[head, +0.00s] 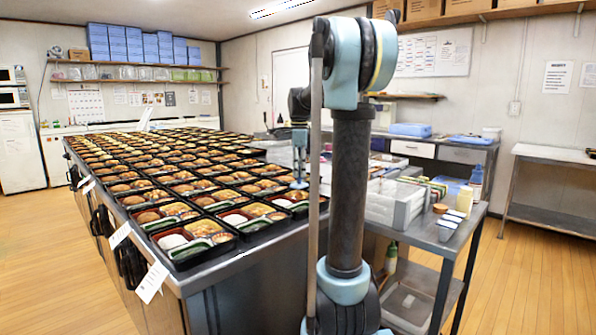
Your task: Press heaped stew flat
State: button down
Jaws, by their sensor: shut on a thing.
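Many black bento trays (236,240) with red edges stand in rows on the long steel table. They hold brown heaped food, which I take to be the stew (150,217). The near trays also hold white, yellow and green items. My gripper (299,158) is small in view, pointing down over the right edge of the tray rows. It is shut on a slim upright thing with a pale lower end (298,184). That end is low over or at a tray; contact cannot be told. My arm hides part of the table's right side.
A steel side table (432,238) at the right carries a pale bin (392,204) and small containers. White paper tags (151,282) hang from the long table's front left edge. The wooden floor is open at left and right.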

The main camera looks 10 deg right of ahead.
jog(key=shift+f, duration=1.8)
dwell(5.0)
jog(key=shift+r, duration=4)
